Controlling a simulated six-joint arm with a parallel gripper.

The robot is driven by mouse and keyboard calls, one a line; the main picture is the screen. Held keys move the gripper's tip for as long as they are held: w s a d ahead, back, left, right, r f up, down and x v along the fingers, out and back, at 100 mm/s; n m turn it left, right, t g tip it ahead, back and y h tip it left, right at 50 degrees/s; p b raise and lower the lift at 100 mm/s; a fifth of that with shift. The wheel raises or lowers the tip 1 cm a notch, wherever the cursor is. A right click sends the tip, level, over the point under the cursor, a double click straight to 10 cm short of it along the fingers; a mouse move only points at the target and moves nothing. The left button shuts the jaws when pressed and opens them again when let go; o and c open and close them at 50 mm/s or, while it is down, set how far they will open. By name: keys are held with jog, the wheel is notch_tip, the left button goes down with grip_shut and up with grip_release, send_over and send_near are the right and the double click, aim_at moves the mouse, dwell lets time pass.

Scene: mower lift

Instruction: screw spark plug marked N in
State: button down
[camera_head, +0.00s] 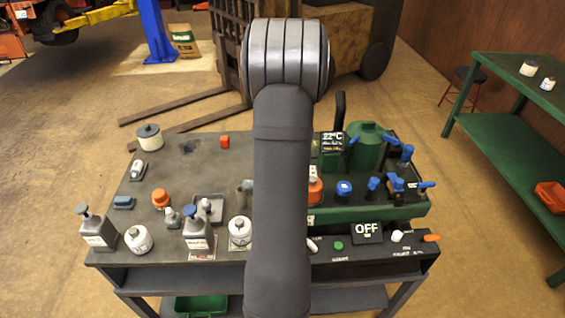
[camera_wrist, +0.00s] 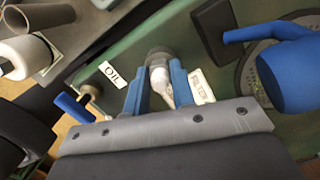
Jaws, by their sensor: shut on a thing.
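In the wrist view my gripper (camera_wrist: 159,72) has its two blue fingers closed around a small white spark plug (camera_wrist: 158,78). A grey round part shows at the plug's far end, against the green mower body (camera_wrist: 88,74). I cannot tell whether the plug is seated in it or only in front of it. No letter N can be read on the plug. In the head view the green mower body (camera_head: 385,214) stands on the right of the workbench. My arm hides my gripper and the held plug there.
An OIL label (camera_wrist: 111,74) lies left of the fingers, with another label (camera_wrist: 201,86) on the right. The bench's left side (camera_head: 170,170) holds several bottles. An OFF display (camera_head: 367,229) sits at the bench front.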

jog(key=shift+m, duration=0.4)
jog(key=shift+m, duration=1.4)
jog(key=c, duration=1.1)
grip_release()
jog(key=shift+c, duration=0.2)
jog(key=shift+r, duration=4)
jog(key=shift+r, duration=0.1)
